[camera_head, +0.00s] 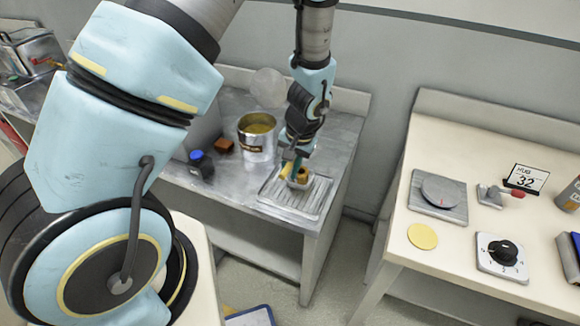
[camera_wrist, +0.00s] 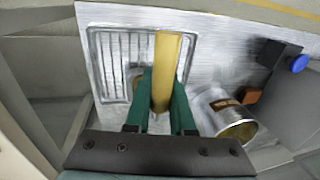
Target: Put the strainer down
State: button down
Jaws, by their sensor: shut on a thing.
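The strainer (camera_head: 290,173) has a yellow handle and hangs from my gripper over the ribbed drain tray (camera_head: 318,197). My gripper (camera_head: 297,163) points down with its teal fingers shut on the handle. In the wrist view the yellow handle (camera_wrist: 167,70) runs between the fingers (camera_wrist: 163,88), and the strainer's bowl is mostly hidden behind them. The tray (camera_wrist: 104,62) lies beneath and to the left in that view. I cannot tell whether the strainer touches the tray.
A metal bucket (camera_head: 256,143) with yellow contents stands left of the tray. A gap separates this bench from the right-hand table (camera_head: 390,245), which carries a scale (camera_head: 438,196) and dial (camera_head: 502,254).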

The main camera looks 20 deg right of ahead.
jog(key=shift+f, duration=0.1)
jog(key=c, duration=1.2)
grip_release()
jog(key=o, duration=0.4)
jog(key=shift+o, duration=0.2)
notch_tip(320, 180, up, 12)
jog(key=s+d+b, duration=0.2)
jog(key=b, duration=0.1)
jog(key=w+a+r+n, duration=0.1)
jog(key=a+r+n, duration=0.1)
jog(key=a, duration=1.1)
jog(key=w+a+r+n+h, duration=0.1)
jog(key=a+r+n, duration=0.2)
jog(key=a, duration=1.1)
jog(key=shift+w+a+n+h, duration=0.2)
jog(key=shift+n+h, duration=0.1)
jog(key=shift+n, duration=0.9)
